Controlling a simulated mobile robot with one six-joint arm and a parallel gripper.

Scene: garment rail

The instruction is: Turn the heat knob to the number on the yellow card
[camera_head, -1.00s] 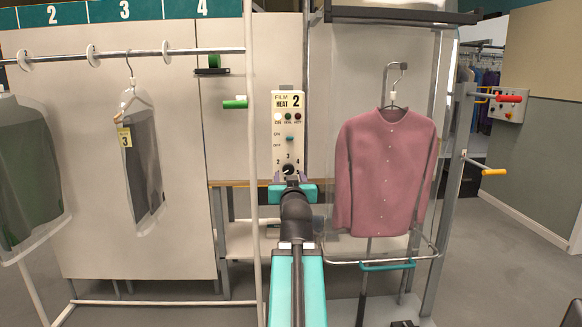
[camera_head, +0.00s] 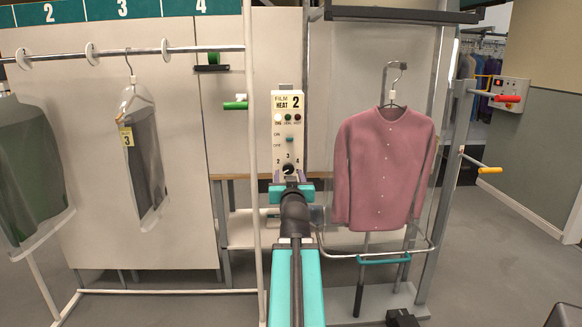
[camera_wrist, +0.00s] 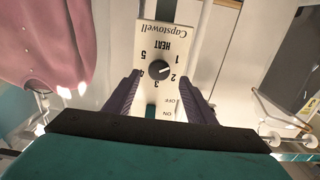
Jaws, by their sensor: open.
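The black heat knob (camera_head: 288,169) is low on that panel, just above my gripper (camera_head: 291,181) in the head view. In the wrist view the panel (camera_wrist: 150,45) appears upside down, with numbers 1 to 5 around the knob (camera_wrist: 159,70). The knob's white mark points to the right, towards the 1 and 2 side; its exact setting is hard to tell. My gripper (camera_wrist: 160,83) is open, its purple fingers on either side of the knob, with visible gaps.
A switch marked ON and OFF (camera_wrist: 168,110) lies between my fingers, near the palm. A pink shirt (camera_head: 384,165) hangs right of the panel. A white rail post (camera_head: 252,150) stands close on the left, with a bagged dark garment (camera_head: 145,165) beyond it.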

